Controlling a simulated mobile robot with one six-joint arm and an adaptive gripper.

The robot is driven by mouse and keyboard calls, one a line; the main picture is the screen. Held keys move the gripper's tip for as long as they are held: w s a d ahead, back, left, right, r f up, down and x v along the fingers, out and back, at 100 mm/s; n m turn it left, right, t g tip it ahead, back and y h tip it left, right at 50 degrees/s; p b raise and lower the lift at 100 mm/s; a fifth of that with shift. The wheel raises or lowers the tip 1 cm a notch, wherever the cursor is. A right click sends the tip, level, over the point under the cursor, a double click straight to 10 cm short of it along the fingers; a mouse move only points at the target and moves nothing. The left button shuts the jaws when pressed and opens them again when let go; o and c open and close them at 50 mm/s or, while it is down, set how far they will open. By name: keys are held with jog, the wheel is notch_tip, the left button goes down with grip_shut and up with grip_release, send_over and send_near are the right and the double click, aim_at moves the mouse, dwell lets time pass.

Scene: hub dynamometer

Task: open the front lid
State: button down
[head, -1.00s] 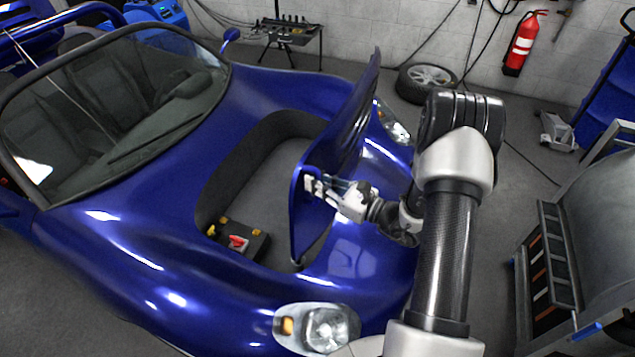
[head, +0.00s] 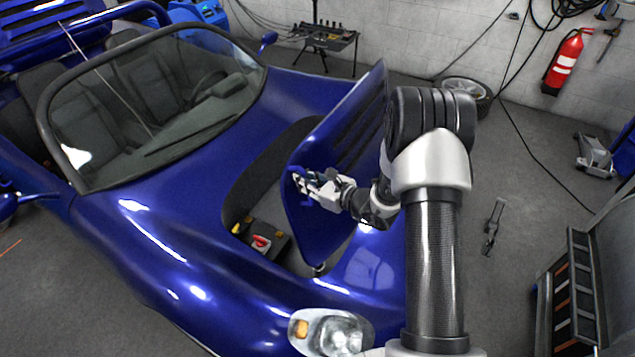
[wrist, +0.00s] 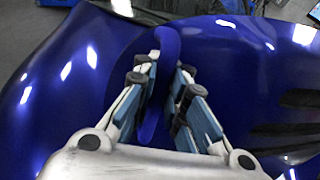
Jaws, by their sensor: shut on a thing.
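The front lid (head: 335,140) of the blue car stands steeply raised over the front compartment, with its broad slotted face towards the right. My gripper (head: 302,184) is at the lid's near left edge, shut on a blue handle-like strip there. In the wrist view, my gripper (wrist: 163,88) has its fingers on both sides of the curved blue strip (wrist: 166,48), with the lid's glossy blue surface (wrist: 235,60) behind. The fingertip contact is partly hidden in the head view.
The open compartment (head: 238,195) holds a dark box with a red knob (head: 261,242). The windscreen (head: 155,100) is to the left and a headlight (head: 335,333) lies below.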

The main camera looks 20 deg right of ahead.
jog(key=shift+s+f, duration=0.1)
jog(key=c, duration=1.6)
grip_release()
jog(key=v, duration=1.2)
jog(key=shift+d, duration=0.15)
